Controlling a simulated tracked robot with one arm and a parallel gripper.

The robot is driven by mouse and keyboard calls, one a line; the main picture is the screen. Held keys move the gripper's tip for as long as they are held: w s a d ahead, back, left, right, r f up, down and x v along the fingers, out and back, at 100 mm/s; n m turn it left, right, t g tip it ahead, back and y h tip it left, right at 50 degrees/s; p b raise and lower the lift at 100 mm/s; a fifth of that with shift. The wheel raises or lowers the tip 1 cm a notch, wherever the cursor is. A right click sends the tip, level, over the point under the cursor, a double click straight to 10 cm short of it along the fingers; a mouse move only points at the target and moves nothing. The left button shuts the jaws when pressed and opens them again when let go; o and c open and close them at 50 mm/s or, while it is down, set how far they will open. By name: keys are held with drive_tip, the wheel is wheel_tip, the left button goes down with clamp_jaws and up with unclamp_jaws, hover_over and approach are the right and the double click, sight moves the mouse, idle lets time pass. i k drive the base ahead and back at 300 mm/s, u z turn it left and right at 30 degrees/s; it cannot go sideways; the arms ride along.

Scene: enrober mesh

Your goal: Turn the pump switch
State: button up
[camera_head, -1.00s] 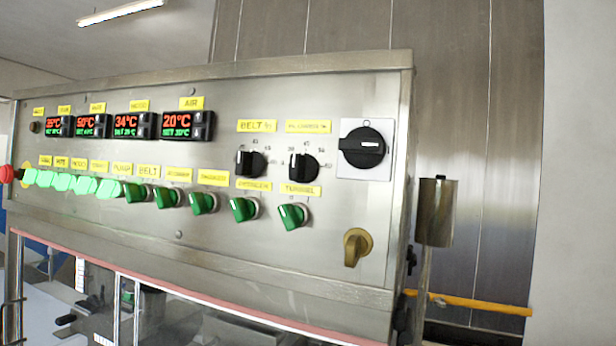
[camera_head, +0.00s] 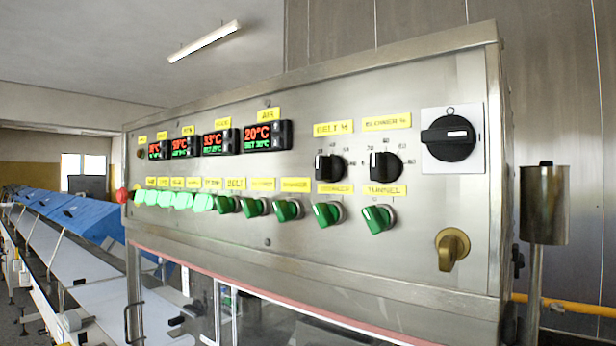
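The pump switch (camera_head: 203,203) is a small green rotary knob in the lower row of the steel control panel (camera_head: 420,270). It glows bright green, like the knobs to its left. A yellow label (camera_head: 211,183) sits just above it; its text is blurred now. To its right, the belt switch (camera_head: 226,205) is a darker, unlit green knob. The exact angle of the pump knob is too small to tell. My gripper is not in view, and nothing touches the switches.
Temperature displays (camera_head: 268,136) and black dials (camera_head: 385,166) sit above the row. A black main switch (camera_head: 449,138) and brass knob (camera_head: 452,249) are at right. A red button (camera_head: 121,195) is at the left edge. A long conveyor with blue covers (camera_head: 85,222) runs back left.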

sight(202, 202)
drive_tip(key=z, duration=1.5)
drive_tip(key=k, duration=1.05)
drive_tip(key=u, duration=1.5)
drive_tip(key=i, duration=1)
drive_tip(key=z, duration=0.05)
